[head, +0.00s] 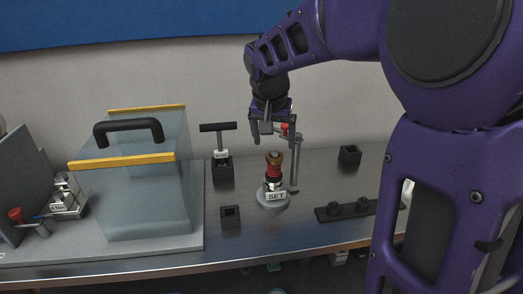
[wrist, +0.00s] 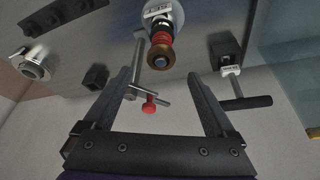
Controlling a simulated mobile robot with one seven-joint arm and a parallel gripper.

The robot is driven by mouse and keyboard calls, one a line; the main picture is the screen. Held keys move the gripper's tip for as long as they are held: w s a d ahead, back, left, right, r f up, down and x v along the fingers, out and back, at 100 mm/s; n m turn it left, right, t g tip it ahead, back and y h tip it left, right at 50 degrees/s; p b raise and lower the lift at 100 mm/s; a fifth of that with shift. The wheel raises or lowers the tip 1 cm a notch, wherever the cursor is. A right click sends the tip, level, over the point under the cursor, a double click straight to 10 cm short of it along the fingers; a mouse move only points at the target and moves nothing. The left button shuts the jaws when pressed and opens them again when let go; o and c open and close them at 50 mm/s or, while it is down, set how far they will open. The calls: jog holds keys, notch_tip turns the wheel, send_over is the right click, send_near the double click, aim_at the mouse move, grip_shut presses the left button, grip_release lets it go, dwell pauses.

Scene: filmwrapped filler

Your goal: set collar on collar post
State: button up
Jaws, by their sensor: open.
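A slender grey post (head: 295,165) stands upright on the bench, with a red-knobbed cross piece (wrist: 149,104) near its top; I cannot tell whether that piece is the collar. Beside it is a round grey base (head: 273,200) with a label reading SET. On this base stands a stack with red rings (head: 274,172) and a brown top (wrist: 161,56). My gripper (head: 277,142) points down, open and empty, above the stack and close to the post's top. In the wrist view the stack shows beyond my open fingers (wrist: 158,75).
A black T-handled tool (head: 219,140) stands in a dark block (head: 222,172) left of the stack. Small black blocks (head: 230,216) (head: 349,155) and a black strip (head: 347,209) lie around. A clear box with a black handle (head: 129,131) fills the left. Bare bench (head: 330,180) shows right of the post.

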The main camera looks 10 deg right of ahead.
aim_at(274, 155)
jog(key=b+x, duration=0.3)
jog(key=x, duration=0.2)
jog(key=shift+w+a+f, duration=0.1)
jog(key=shift+f, duration=0.25)
jog(key=shift+c, duration=0.2)
jog(key=shift+r, duration=0.1)
grip_shut()
